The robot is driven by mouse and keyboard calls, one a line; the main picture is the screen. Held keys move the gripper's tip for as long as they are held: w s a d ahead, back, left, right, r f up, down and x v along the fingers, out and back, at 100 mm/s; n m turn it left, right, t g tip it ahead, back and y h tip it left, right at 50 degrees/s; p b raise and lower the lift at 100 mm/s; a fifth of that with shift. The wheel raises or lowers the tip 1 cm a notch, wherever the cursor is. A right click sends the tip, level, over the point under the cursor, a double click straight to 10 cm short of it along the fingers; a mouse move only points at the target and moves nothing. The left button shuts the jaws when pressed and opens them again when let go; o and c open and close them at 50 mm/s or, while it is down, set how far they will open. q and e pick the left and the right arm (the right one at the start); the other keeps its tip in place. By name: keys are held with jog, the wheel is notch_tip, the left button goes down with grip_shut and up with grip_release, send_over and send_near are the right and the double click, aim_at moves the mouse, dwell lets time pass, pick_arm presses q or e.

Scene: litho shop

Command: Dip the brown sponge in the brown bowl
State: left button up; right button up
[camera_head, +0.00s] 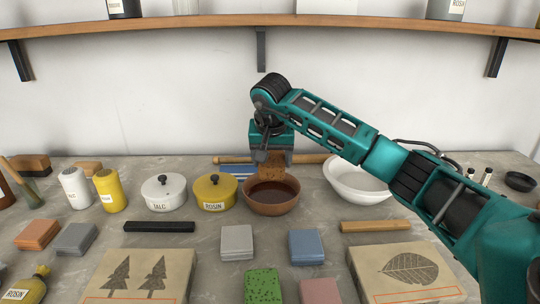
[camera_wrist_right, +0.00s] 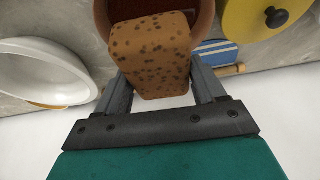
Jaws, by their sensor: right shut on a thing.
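The brown bowl (camera_head: 272,203) stands on the grey table near the middle in the head view, with dark liquid inside. My right gripper (camera_head: 272,160) is above the back of the bowl and is shut on the brown sponge (camera_head: 270,168). In the right wrist view the speckled sponge (camera_wrist_right: 150,50) sits between the two fingers of the gripper (camera_wrist_right: 163,85). The sponge overlaps the bowl's rim (camera_wrist_right: 101,18) in that view; I cannot tell whether it touches the liquid. My left gripper is not in view.
A yellow rosin pot (camera_head: 215,193) stands close left of the bowl, with a white talc pot (camera_head: 164,193) beyond it. A white bowl (camera_head: 350,185) is close on the right. Sponges and printed blocks lie in front. A wooden shelf (camera_head: 200,27) runs above.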

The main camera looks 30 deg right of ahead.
notch_tip(320, 180, down, 4)
jog(key=b, duration=0.3)
jog(key=shift+f, duration=0.35)
jog(key=shift+f+b, duration=0.3)
jog(key=shift+f, duration=0.1)
notch_tip(320, 180, down, 2)
jog(key=shift+f+b, duration=0.1)
jog(key=shift+b, duration=0.35)
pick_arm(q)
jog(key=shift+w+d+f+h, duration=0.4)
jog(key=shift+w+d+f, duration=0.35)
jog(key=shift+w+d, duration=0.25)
pick_arm(e)
jog(key=shift+f, duration=0.45)
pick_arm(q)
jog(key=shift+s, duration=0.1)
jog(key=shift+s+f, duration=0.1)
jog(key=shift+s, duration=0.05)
